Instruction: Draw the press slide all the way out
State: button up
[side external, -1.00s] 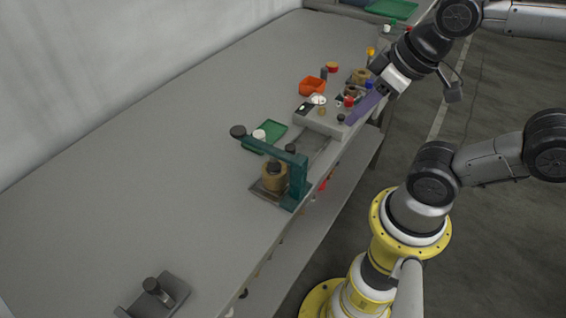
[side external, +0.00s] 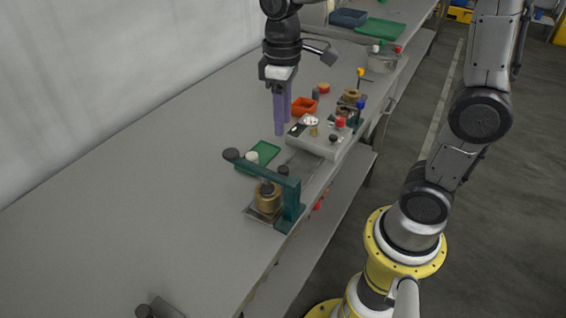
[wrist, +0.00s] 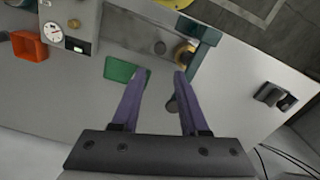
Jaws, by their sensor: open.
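The press has a teal frame (side external: 291,203) with a brass cylinder (side external: 267,198) on a metal plate, and a teal arm ending in a dark knob (side external: 231,155). A small black knob (side external: 283,170) stands beside it, near a flat metal strip (side external: 303,160) running toward the grey gauge box; I cannot tell for certain which part is the slide. My gripper (side external: 284,128) is open and empty, pointing down above the bench, behind the press and left of the box. In the wrist view the teal frame (wrist: 207,43) and black knob (wrist: 160,47) lie beyond my open fingertips (wrist: 161,73).
The grey gauge box (side external: 322,142) stands beside the press. A grey fixture (wrist: 268,95) sits apart. The bench's left side (side external: 120,210) is clear.

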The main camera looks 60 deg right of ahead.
aim_at(283, 168)
notch_tip(283, 168, down, 13)
jog(key=shift+r, duration=0.1)
dwell(0.3)
grip_shut()
dwell(1.4)
